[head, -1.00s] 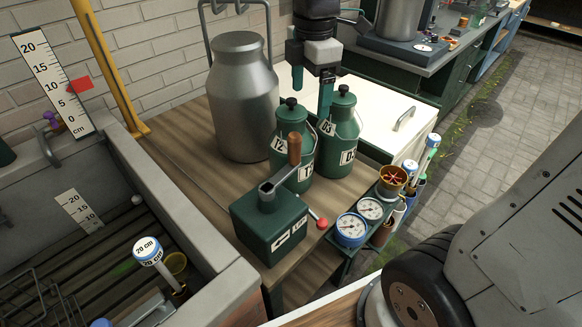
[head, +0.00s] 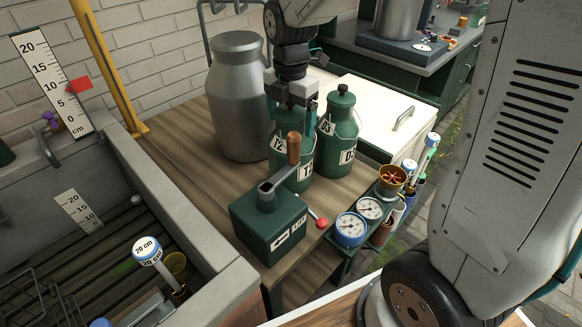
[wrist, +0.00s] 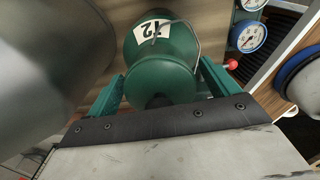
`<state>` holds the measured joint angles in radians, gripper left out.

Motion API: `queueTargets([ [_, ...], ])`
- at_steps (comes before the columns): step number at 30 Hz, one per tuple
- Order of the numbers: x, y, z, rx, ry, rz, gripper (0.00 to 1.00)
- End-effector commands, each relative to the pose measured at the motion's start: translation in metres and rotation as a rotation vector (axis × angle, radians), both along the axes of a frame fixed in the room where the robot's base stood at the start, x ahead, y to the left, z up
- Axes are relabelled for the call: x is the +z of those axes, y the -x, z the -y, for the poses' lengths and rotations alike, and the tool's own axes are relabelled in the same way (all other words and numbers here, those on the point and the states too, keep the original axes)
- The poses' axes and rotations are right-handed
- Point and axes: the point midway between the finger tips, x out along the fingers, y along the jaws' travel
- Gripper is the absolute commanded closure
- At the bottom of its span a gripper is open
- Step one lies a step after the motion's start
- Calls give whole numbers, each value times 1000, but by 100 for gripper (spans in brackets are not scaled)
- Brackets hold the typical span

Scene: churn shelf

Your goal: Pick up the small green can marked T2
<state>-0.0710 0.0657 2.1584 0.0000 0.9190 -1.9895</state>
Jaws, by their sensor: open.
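The green can marked T2 (head: 284,124) stands upright on the wooden table, with the tall grey metal can behind it to the left. The similar green can marked D3 (head: 339,134) is close at its right. My gripper (head: 292,103) is above T2, pointing down, open, its fingers at the can's top. In the wrist view T2 (wrist: 168,45) lies between the two spread green fingers, and its label and wire handle show. I cannot tell whether the fingers touch it. T2's knob is hidden by my gripper in the head view.
A green box with a brown-handled lever (head: 268,222) stands in front of T2. The grey metal can (head: 238,95) is close on the left. A rack with gauges (head: 350,229) is at the right front. A white surface (head: 385,110) lies behind D3.

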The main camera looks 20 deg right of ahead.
Motion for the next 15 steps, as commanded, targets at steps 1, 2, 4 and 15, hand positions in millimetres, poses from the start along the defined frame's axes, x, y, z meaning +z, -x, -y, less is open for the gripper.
queueTargets([
  [1,-2,0,0,0,0,0,13],
  [2,-2,0,0,0,0,1,13],
  [4,-2,0,0,0,0,2,13],
  [15,-1,0,0,-1,0,2,88],
])
